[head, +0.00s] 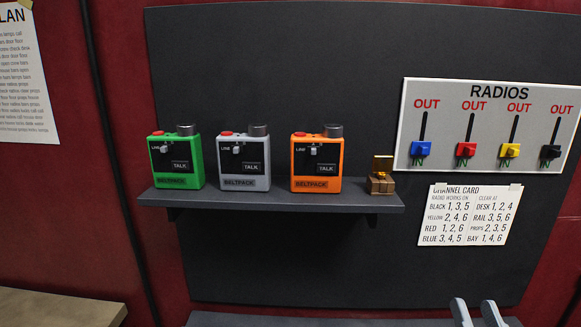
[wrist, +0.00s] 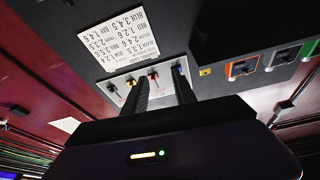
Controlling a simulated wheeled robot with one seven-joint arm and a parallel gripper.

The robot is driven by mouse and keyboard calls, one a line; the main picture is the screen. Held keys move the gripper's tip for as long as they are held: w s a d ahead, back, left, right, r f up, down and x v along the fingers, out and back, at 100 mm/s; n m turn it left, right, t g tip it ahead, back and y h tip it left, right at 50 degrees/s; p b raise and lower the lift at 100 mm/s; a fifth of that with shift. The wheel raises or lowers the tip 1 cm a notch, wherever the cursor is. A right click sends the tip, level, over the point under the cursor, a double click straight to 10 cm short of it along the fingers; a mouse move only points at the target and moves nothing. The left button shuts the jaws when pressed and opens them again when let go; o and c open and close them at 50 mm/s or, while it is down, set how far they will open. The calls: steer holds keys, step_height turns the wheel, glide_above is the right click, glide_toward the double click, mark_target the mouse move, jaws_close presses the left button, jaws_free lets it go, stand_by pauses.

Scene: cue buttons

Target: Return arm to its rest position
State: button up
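My gripper (head: 476,313) shows only as two pale fingertips at the bottom right edge of the head view. They stand apart with nothing between them. In the wrist view my gripper (wrist: 161,78) shows two dark fingers with a gap between them, pointing toward the wall panel. It is empty and appears clear of everything. The rest of my arm is out of the head view.
A wall shelf (head: 290,201) holds green (head: 175,160), grey (head: 243,160) and orange (head: 316,162) beltpacks and a small brass-and-wood item (head: 381,177). A RADIOS board (head: 490,92) with several coloured sliders hangs right, above a channel card (head: 468,214). A ledge (head: 55,307) is lower left.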

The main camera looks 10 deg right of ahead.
steer(key=s+a+f+n+g+y, duration=0.2)
steer(key=s+a+f, duration=0.4)
steer(key=s+f, duration=0.3)
steer(key=s+a+f+n+g+y, duration=0.3)
steer(key=s+a+f+y, duration=0.2)
steer(key=s+f, duration=0.4)
steer(key=s+a, duration=0.1)
steer(key=s, duration=0.3)
steer(key=shift+s+a+f+g, duration=0.2)
steer(key=shift+s+a+g, duration=0.05)
steer(key=shift+a+g, duration=0.1)
steer(key=shift+o, duration=0.4)
